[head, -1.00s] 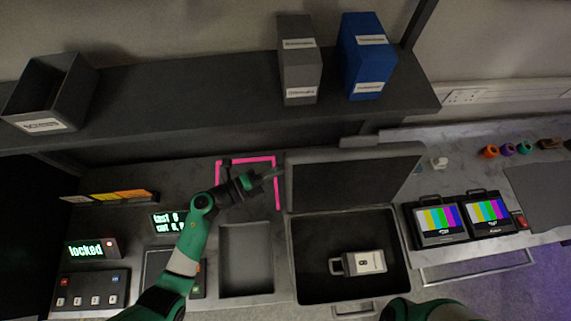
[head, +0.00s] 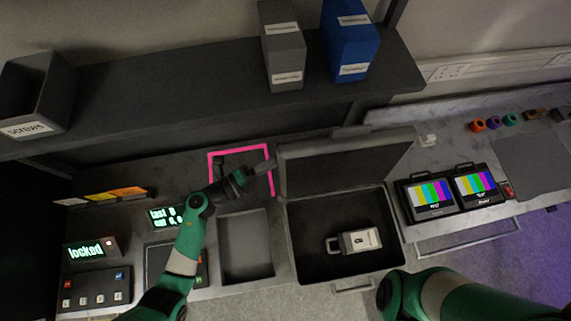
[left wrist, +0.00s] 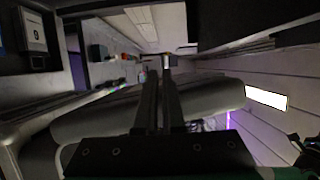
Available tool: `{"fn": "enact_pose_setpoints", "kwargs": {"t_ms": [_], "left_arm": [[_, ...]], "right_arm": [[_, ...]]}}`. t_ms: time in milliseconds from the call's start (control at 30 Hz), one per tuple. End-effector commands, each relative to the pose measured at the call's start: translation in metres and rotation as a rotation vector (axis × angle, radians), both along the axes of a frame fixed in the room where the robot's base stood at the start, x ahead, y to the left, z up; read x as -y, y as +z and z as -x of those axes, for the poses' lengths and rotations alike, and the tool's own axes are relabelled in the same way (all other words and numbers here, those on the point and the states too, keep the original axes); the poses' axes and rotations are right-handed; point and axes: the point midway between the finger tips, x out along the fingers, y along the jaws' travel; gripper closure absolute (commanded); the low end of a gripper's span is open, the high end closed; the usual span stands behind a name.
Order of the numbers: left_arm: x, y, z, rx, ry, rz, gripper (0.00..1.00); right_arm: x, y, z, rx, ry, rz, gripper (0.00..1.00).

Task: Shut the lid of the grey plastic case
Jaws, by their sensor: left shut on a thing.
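The grey plastic case (head: 287,243) stands open on the bench in the head view. Its lid (head: 345,158) is raised at the back. A grey device with a handle (head: 360,241) lies inside the case. My left gripper (head: 264,167) is at the lid's left edge, shut on it as far as I can tell. In the left wrist view its fingers (left wrist: 163,90) are close together across a rounded grey body (left wrist: 100,117) that looks like the lid. The exact contact is hard to see. My right arm enters at the lower right in the head view; its gripper is outside the picture.
A pink frame outline (head: 210,175) lies behind my left gripper. Left of the case is a recessed tray (head: 246,245). Two colour-bar monitors (head: 432,193) stand to the right. A shelf (head: 190,105) with two binders and a bin runs above the back.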

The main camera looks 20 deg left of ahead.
Motion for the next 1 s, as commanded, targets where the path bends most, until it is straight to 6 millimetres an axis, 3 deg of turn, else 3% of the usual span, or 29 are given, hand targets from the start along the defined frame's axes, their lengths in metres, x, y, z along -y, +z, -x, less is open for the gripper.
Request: {"fn": "enact_pose_setpoints", "kwargs": {"t_ms": [1000], "left_arm": [[0.023,-0.001,0.036,-0.002,-0.004,-0.002,1.0]], "right_arm": [[0.0,0.015,0.0,0.0,0.0,0.0,1.0]]}}
